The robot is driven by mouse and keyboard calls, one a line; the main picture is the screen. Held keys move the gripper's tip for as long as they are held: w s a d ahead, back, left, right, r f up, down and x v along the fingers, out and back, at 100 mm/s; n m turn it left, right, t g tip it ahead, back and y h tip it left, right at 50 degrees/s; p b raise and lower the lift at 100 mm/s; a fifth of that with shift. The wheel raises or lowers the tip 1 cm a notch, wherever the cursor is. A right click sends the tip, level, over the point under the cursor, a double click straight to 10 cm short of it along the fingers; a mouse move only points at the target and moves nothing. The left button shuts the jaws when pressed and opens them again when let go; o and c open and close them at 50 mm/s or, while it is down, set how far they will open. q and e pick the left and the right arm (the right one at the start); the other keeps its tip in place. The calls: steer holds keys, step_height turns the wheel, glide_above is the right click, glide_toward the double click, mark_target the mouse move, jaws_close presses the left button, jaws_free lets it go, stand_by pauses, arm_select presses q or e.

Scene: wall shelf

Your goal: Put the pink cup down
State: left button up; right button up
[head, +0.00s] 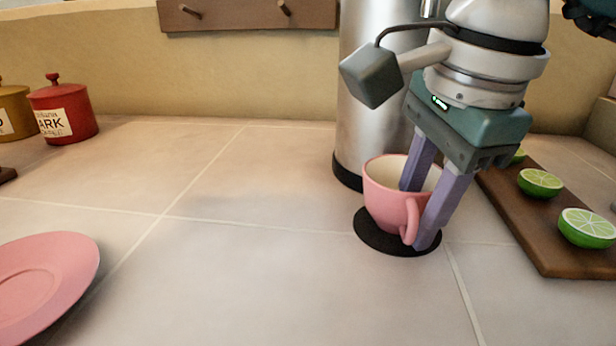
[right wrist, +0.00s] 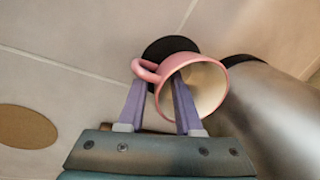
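The pink cup (head: 387,196) is roughly upright at the black round mat (head: 365,238); I cannot tell whether its base touches it. My right gripper (head: 418,212) reaches down over the cup, one finger inside it and the other outside by the handle. The fingers look shut across the cup's wall and handle. The right wrist view shows the cup (right wrist: 209,88) with its handle between the fingers (right wrist: 158,85) and the black mat (right wrist: 168,46) behind. My left gripper is out of view.
A metal cylinder (head: 365,100) stands right behind the cup. A wooden board (head: 535,235) with lime halves (head: 587,228) lies to the right. A pink plate (head: 40,280) is at left, and a red canister (head: 65,110) stands by the wall. The middle counter is clear.

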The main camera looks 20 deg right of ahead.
steer(key=p+v, duration=0.2)
steer(key=v, duration=1)
steer(key=shift+r, duration=0.15)
